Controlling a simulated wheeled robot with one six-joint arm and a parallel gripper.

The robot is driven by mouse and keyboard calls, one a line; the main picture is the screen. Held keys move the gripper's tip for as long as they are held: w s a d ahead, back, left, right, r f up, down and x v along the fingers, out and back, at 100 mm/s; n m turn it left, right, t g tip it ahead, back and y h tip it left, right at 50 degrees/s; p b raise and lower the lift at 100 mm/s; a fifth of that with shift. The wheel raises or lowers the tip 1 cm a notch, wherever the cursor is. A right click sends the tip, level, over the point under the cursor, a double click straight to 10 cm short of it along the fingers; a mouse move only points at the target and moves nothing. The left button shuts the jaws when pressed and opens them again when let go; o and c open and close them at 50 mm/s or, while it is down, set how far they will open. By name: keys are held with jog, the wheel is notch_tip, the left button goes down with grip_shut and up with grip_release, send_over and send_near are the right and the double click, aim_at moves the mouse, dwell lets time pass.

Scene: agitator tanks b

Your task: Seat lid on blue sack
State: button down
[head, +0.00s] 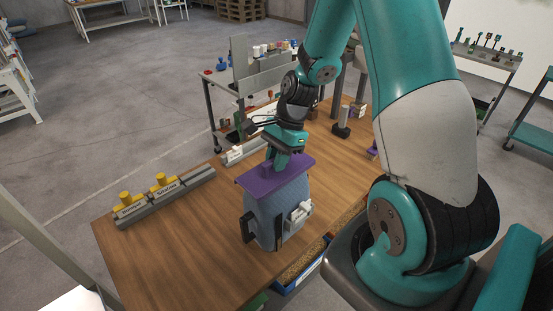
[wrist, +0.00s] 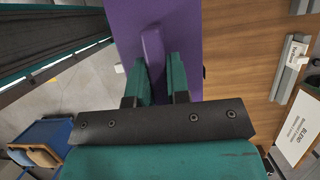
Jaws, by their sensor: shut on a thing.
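The purple lid (head: 262,185) lies flat over the top of the grey-blue sack (head: 268,218), which stands upright on the wooden table. I cannot tell whether the lid touches the sack's rim all round. My gripper (head: 284,160) comes down from above and is shut on the lid's raised handle. In the wrist view, the two green fingers of my gripper (wrist: 158,82) sit on either side of the handle of the lid (wrist: 125,25). The sack is hidden under the lid in that view. The sack carries black side pieces and a white fitting on its front.
A grey rail with yellow-topped pieces (head: 161,184) lies at the table's left. A blue bin of grainy stuff (head: 300,266) sits below the front edge. A metal cart (head: 232,88) with small items stands behind. The table's front left (head: 165,262) is bare.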

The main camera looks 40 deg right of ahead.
jog(key=shift+f+b, duration=0.45)
jog(key=shift+f, duration=0.35)
jog(key=c, duration=1)
grip_release()
jog(key=shift+r, duration=0.1)
jog(key=b+v, duration=0.2)
jog(key=v, duration=1.5)
jog(key=shift+r, duration=0.15)
jog(key=s+a+f+n+b, duration=0.1)
jog(key=s+a+n+b, duration=0.15)
jog(key=a+n, duration=0.5)
jog(key=s+a+f+n+b, duration=0.2)
jog(key=a+n+b, duration=0.15)
jog(key=a, duration=0.65)
jog(key=s+a+f+n+b, duration=0.1)
jog(key=s+a+n, duration=0.2)
jog(key=s+n, duration=0.1)
jog(key=s+a+f+n, duration=0.1)
jog(key=s+a+n, duration=0.2)
jog(key=s+n, duration=0.1)
jog(key=s+a+f+n+b, duration=0.1)
jog(key=s+a+f+n, duration=0.1)
jog(key=s+a+n, duration=0.1)
jog(key=shift+s+a+n+b, duration=0.15)
jog(key=shift+s+a+n, duration=0.1)
jog(key=shift+n, duration=0.45)
jog(key=shift+s+a+n+b, duration=0.15)
jog(key=shift+s+n, duration=0.1)
jog(key=shift+n, duration=0.45)
